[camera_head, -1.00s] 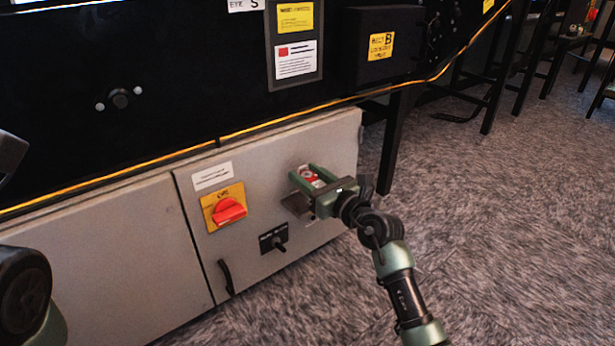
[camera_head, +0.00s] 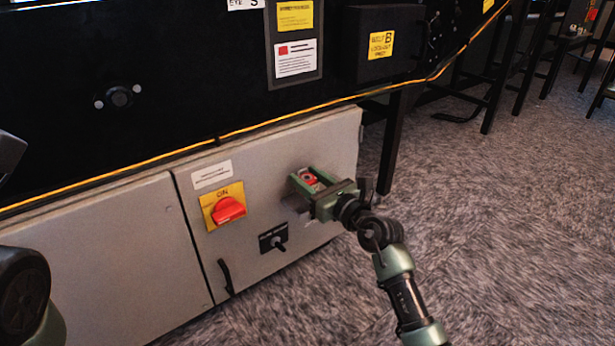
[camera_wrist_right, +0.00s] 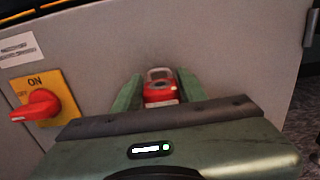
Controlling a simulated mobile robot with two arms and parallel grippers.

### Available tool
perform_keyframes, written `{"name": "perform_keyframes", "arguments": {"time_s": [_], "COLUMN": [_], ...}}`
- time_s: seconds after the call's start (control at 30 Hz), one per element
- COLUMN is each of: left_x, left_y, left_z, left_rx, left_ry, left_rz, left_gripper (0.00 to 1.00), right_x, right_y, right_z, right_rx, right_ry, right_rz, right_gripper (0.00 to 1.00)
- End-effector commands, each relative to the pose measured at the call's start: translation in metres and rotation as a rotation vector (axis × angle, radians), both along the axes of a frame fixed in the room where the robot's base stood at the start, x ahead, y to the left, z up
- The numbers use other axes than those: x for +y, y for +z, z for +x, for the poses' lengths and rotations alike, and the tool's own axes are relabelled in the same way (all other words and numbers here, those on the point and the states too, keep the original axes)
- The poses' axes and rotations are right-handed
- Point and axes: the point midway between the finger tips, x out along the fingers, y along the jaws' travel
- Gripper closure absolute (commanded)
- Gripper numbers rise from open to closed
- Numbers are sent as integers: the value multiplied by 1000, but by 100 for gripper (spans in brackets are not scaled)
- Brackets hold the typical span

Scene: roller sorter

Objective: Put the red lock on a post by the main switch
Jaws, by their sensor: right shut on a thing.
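The red lock (camera_head: 309,179) is between the fingers of my right gripper (camera_head: 304,179), which is shut on it close to the grey cabinet door. In the right wrist view the lock (camera_wrist_right: 160,92) shows its red body and pale shackle pointing up toward the door, between the green fingers (camera_wrist_right: 160,90). The main switch (camera_head: 228,211), a red handle on a yellow plate marked ON, is on the door left of the gripper. It also shows in the right wrist view (camera_wrist_right: 38,105). The posts are not distinguishable; the gripper may hide them.
The grey cabinet (camera_head: 110,262) stands below the black machine side (camera_head: 170,90). A small black selector switch (camera_head: 274,239) and a black door handle (camera_head: 226,277) are below the main switch. Open carpet (camera_head: 480,230) lies to the right, past a black leg (camera_head: 391,145).

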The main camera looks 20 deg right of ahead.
Motion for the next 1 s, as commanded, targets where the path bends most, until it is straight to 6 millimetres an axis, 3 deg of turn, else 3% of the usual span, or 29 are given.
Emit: {"name": "perform_keyframes", "arguments": {"time_s": [1.0], "left_x": [0], "left_y": [-8], "left_z": [1], "left_rx": [2], "left_ry": [1], "left_rz": [-1], "left_gripper": [64], "right_x": [-1], "right_y": [-21], "right_z": [-2], "right_rx": [-3], "right_ry": [0], "right_rz": [-1], "right_gripper": [100]}}
